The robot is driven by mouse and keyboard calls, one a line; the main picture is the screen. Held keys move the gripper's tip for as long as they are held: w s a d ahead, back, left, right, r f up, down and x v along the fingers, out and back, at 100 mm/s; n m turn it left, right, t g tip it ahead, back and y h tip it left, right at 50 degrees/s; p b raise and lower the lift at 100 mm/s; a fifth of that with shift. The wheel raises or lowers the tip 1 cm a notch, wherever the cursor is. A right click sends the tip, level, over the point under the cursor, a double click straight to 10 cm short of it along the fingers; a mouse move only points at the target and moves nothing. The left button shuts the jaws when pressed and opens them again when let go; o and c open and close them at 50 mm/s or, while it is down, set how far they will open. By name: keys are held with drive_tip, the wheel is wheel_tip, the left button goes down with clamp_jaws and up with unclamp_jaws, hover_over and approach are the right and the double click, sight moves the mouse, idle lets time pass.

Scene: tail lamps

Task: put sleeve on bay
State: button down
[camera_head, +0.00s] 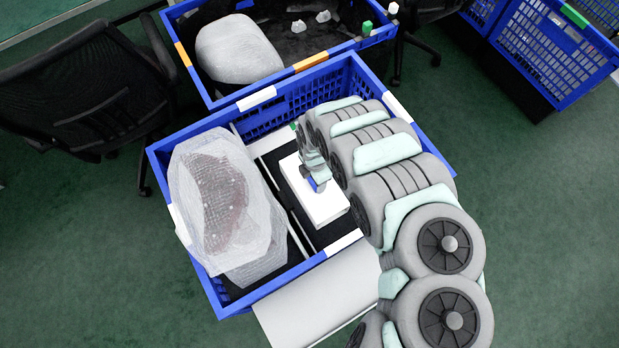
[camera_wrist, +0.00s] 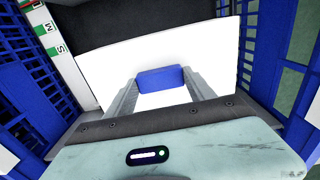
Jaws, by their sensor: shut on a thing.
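A white box-like piece with a blue tab, which I take for the sleeve (camera_head: 325,208), is in the right part of the blue crate. My gripper (camera_head: 318,182) comes down over it from the right and is shut on the blue tab. In the wrist view, the fingers (camera_wrist: 160,80) flank the blue tab on the white sleeve (camera_wrist: 215,50). I take the black-floored, white-edged area around the sleeve for the bay (camera_head: 283,163). I cannot tell whether the sleeve rests on the floor. My arm hides the crate's right side.
A bubble-wrapped tail lamp (camera_head: 220,200) fills the left part of the near crate (camera_head: 160,150). Behind stands another blue crate (camera_head: 182,62) with a wrapped bundle (camera_head: 236,50). A pale panel (camera_head: 320,292) lies at the front. Chairs stand around. A labelled strip (camera_wrist: 65,55) runs beside the sleeve.

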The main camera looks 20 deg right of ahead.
wheel_tip(320, 180, down, 18)
drive_tip(key=b, duration=0.8)
drive_tip(key=shift+f, duration=0.25)
drive_tip(key=shift+f+b, duration=0.25)
drive_tip(key=shift+b, duration=0.15)
drive_tip(key=shift+c, duration=1.6)
unclamp_jaws()
drive_tip(key=shift+r, duration=0.1)
wheel_tip(320, 180, up, 12)
drive_tip(key=p, duration=0.6)
drive_tip(key=shift+r, duration=0.2)
